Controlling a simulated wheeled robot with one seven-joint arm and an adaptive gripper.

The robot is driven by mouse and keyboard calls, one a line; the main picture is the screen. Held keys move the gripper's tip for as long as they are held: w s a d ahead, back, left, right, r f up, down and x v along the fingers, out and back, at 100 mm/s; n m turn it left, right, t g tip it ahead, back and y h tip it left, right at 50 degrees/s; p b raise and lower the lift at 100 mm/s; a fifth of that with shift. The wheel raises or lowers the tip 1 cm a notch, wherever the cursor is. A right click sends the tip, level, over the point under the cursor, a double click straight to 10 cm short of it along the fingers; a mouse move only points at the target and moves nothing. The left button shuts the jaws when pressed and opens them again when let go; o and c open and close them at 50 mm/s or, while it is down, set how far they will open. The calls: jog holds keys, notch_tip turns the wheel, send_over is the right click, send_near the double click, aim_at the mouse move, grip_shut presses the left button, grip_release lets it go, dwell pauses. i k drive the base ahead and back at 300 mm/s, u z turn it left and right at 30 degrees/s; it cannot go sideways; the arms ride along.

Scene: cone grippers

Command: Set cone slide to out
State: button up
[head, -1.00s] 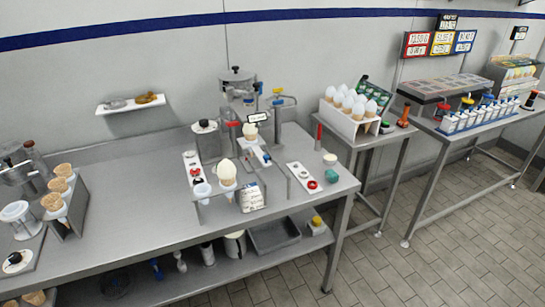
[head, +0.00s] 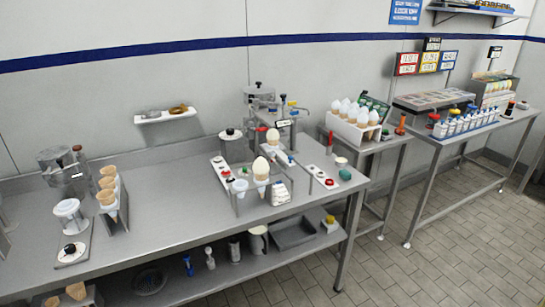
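No part labelled as the cone slide can be read. The likeliest place is the station on the steel table (head: 160,225), where a white narrow piece with a blue end (head: 278,156) lies below a filled cone (head: 272,136) under the metal machine (head: 262,97). A second filled cone (head: 261,169) stands upright in a holder nearer the front edge. A white strip with red and green parts (head: 228,177) lies left of it, and a white strip with a red knob (head: 320,177) lies right. Whether any slide is in or out is too small to tell. My gripper is not in view.
A rack of empty cones (head: 108,190) and a white cup-like device (head: 69,212) stand on the left. A white rack of filled cones (head: 354,122) stands on a side table. The table's middle is clear. Tiled floor (head: 445,220) lies open at right.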

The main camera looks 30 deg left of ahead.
aim_at(277, 150)
jog(key=u, duration=1.3)
